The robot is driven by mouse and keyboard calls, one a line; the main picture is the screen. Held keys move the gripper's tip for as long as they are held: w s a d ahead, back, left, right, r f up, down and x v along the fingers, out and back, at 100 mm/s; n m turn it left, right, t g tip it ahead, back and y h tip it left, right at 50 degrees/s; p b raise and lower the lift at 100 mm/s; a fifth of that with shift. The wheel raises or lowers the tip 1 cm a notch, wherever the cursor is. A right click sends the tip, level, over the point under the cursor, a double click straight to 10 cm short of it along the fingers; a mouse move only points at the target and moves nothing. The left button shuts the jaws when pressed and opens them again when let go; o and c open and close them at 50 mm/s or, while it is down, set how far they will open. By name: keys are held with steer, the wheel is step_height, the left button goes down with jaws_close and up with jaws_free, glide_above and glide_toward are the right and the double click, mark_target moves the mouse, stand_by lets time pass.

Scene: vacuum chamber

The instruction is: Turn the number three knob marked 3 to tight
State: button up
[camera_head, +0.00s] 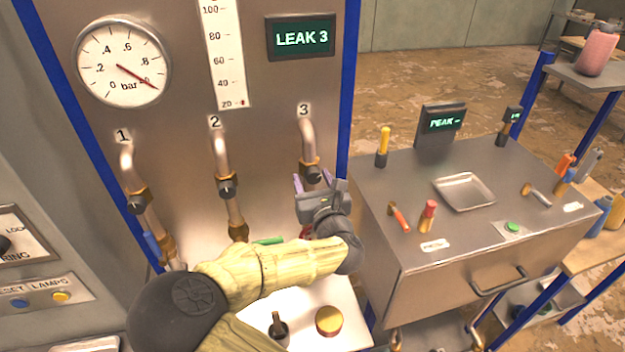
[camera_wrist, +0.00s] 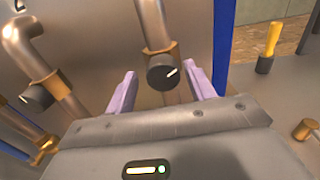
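The number three knob (camera_head: 313,174) is a dark round knob on a brass fitting, on the pipe below the label 3 (camera_head: 304,110). In the wrist view the knob (camera_wrist: 163,72) has a white line pointing up and right. My gripper (camera_head: 318,183) is just below and in front of it. In the wrist view its two purple fingers (camera_wrist: 163,92) are spread wide on either side of the knob, apart from it. Nothing is between the fingers but the view of the knob and pipe. The display (camera_head: 302,38) reads LEAK 3.
Knob 2 (camera_head: 227,188) and knob 1 (camera_head: 137,205) sit on pipes to the left. A blue post (camera_head: 350,90) edges the panel on the right. A metal bench (camera_head: 400,240) with a tray (camera_head: 464,192) and small tools stands further right.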

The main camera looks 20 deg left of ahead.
steer(key=shift+d, duration=0.2)
steer(key=c, duration=0.3)
steer(key=shift+d, duration=0.15)
steer(key=c, duration=0.4)
steer(key=shift+s+a, duration=0.1)
steer(key=shift+a, duration=0.1)
steer(key=shift+c, duration=0.5)
steer(key=shift+d, duration=0.15)
steer(key=shift+m, duration=0.5)
steer(key=shift+m+b, duration=0.5)
steer(key=shift+m, duration=0.4)
steer(key=shift+m+b, duration=0.4)
steer(key=shift+m, duration=1.1)
steer(key=shift+r, duration=0.1)
